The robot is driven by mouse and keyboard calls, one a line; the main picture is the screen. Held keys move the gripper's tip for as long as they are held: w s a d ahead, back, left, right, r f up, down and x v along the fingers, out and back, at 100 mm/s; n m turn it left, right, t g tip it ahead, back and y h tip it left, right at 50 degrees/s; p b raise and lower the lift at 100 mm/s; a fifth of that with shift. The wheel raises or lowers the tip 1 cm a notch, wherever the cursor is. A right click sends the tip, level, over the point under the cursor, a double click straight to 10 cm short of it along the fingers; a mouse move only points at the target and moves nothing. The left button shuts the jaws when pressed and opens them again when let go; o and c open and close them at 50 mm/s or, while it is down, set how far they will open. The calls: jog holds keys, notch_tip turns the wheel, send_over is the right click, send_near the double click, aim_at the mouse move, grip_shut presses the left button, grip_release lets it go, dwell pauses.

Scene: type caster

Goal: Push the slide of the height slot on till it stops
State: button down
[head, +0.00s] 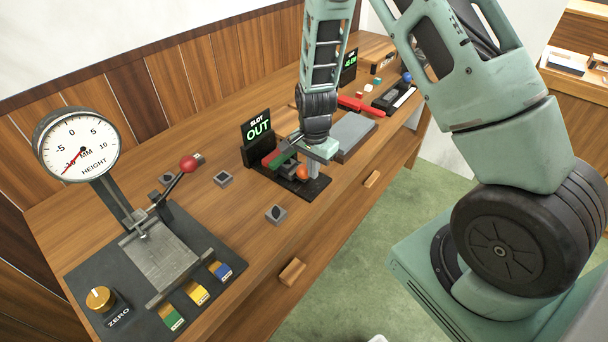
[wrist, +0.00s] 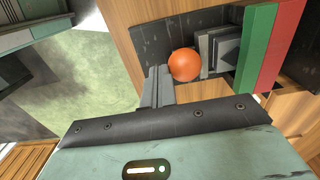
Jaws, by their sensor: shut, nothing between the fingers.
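The height slot is a small black fixture (head: 313,189) on the bench, with a display (head: 258,130) reading "SLOT OUT". Its slide carries an orange ball knob (head: 302,173), which also shows in the wrist view (wrist: 184,65). Grey blocks (wrist: 222,46) stand right of the knob there, then a green bar (wrist: 256,48) and a red bar (wrist: 284,48). My gripper (head: 314,168) is shut and empty, fingers pointing down beside the knob. In the wrist view the fingers (wrist: 157,86) are just left of the knob; I cannot tell whether they touch it.
A height gauge with a round dial (head: 79,147), needle near -10, and a red-knobbed lever (head: 188,164) stands at the left. Small grey blocks (head: 223,178) (head: 276,214) lie between. A grey slab (head: 350,134) is close behind my gripper. The bench front (head: 340,215) has wooden handles.

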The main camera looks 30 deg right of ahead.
aim_at(301, 166)
jog(key=shift+w+a, duration=0.3)
jog(key=shift+w, duration=0.5)
dwell(0.5)
jog(key=shift+w+a+r+p, duration=0.25)
jog(key=shift+w+a+p, duration=0.25)
jog(key=shift+w, duration=0.35)
dwell(1.4)
jog(key=shift+r, duration=0.1)
jog(key=shift+w+r+p, duration=0.2)
jog(key=shift+r+p, duration=0.3)
jog(key=shift+p, duration=0.1)
jog(key=shift+r+p, duration=0.4)
jog(key=shift+r, duration=0.15)
jog(key=shift+w+a+r, duration=0.1)
jog(key=shift+a, duration=0.05)
jog(key=shift+d+r+p, duration=0.25)
jog(key=shift+r+p, duration=0.75)
jog(key=shift+p, duration=0.05)
notch_tip(301, 166, up, 7)
jog(key=p, duration=0.5)
